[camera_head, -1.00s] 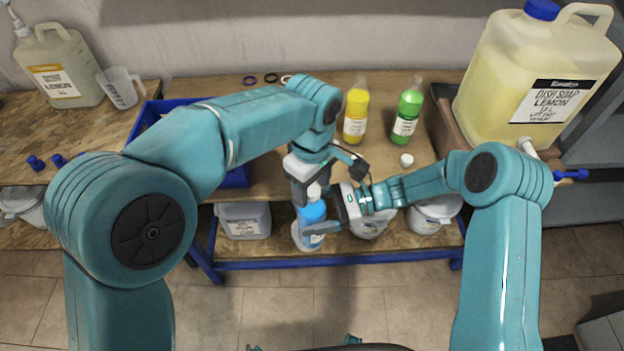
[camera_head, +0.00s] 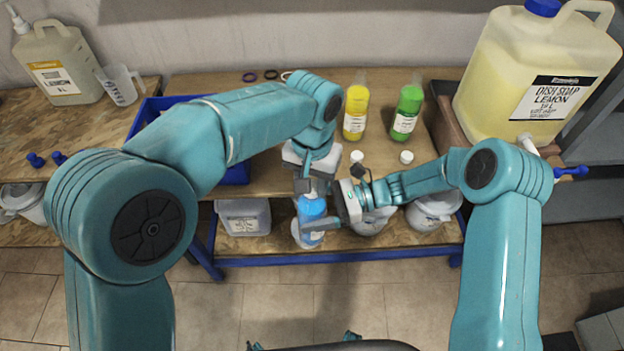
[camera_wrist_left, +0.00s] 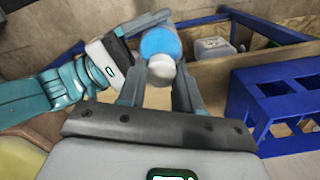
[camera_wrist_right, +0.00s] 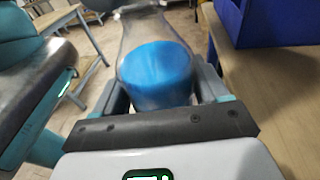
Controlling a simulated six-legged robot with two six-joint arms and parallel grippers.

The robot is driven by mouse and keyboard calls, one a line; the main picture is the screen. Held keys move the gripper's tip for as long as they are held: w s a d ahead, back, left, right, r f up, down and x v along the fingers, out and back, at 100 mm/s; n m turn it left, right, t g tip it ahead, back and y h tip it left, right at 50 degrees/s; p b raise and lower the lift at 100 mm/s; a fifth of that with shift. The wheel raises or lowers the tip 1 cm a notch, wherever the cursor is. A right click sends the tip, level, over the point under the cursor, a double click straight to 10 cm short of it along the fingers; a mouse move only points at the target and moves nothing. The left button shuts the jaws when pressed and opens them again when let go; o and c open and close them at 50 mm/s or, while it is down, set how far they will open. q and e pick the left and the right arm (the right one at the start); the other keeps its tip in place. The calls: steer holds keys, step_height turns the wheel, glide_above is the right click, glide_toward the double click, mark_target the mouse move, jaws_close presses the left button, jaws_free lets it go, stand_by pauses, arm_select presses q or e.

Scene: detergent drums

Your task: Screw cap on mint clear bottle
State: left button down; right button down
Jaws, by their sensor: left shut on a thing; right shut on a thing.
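The clear bottle with blue liquid (camera_head: 312,209) hangs in front of the table edge. My right gripper (camera_head: 338,212) is shut around its body from the right, and its wrist view shows the blue liquid (camera_wrist_right: 162,72) between the fingers. My left gripper (camera_head: 311,190) comes down from above and is shut on the white cap (camera_wrist_left: 161,69) at the bottle's top. In the left wrist view the blue bottle (camera_wrist_left: 160,42) lies right behind the cap, in line with it. Whether the cap's thread is engaged is hidden.
A yellow bottle (camera_head: 356,112) and a green bottle (camera_head: 407,111) stand at the back, with loose white caps (camera_head: 406,157) in front. A blue crate (camera_head: 236,174) is behind my left arm. A large lemon soap canister (camera_head: 530,75) stands right. Tubs (camera_head: 244,217) sit on the lower shelf.

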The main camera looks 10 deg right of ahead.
arm_select(q)
steer(key=m, duration=0.7)
steer(key=shift+m, duration=0.4)
steer(key=c, duration=0.7)
jaws_free()
step_height(320, 180, up, 12)
